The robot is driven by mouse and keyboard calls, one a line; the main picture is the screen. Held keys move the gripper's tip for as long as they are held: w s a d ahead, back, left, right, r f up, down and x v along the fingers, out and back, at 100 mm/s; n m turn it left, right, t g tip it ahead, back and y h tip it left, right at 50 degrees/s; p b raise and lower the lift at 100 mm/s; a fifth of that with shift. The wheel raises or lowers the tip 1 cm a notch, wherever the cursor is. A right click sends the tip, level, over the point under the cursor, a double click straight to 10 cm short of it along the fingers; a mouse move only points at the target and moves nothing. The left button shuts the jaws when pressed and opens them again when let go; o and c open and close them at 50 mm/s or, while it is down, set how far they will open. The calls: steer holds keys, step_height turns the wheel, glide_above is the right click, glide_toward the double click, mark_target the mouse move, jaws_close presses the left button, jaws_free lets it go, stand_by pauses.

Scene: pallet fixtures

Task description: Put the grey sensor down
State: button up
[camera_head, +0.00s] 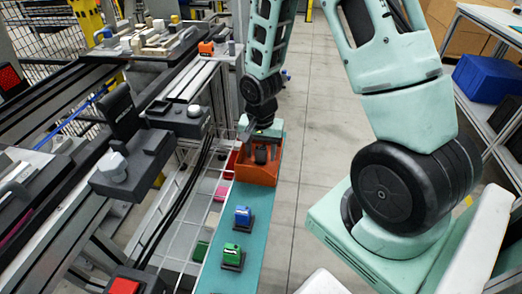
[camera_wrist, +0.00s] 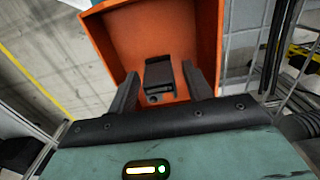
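A dark grey block, which looks like the grey sensor (camera_wrist: 160,78), is in the orange bin (camera_wrist: 110,35) in the wrist view. In the head view the sensor (camera_head: 261,155) is a small dark shape inside the bin (camera_head: 257,174). My gripper (camera_wrist: 160,70) is open, with one finger on each side of the sensor. Orange shows between each finger and the sensor, so neither seems to touch it. In the head view my gripper (camera_head: 262,137) is over the bin. The sensor's underside is hidden.
The bin stands on a narrow teal shelf (camera_head: 222,275). A blue device (camera_head: 242,216) and a green device (camera_head: 232,254) sit on dark bases in front of it. A wire rack (camera_head: 190,215) with pink and green items is on the left. Open floor (camera_head: 315,130) lies right.

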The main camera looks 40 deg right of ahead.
mark_target(261, 147)
step_height(261, 147, up, 12)
steer(key=p, duration=0.2)
steer(key=s+a+r+n, duration=0.3)
steer(key=a+n, duration=0.1)
steer(key=a, duration=0.3)
steer(key=s+a+r+n, duration=0.2)
steer(key=a+n, duration=0.2)
steer(key=a, duration=0.2)
steer(key=s+a+r+n, duration=0.3)
steer(key=s+a+n, duration=0.6)
steer(key=s, duration=0.3)
steer(key=shift+s+a+r+n+y, duration=0.3)
steer(key=shift+s+n, duration=0.1)
steer(key=shift+n, duration=0.2)
steer(key=shift+r, duration=0.1)
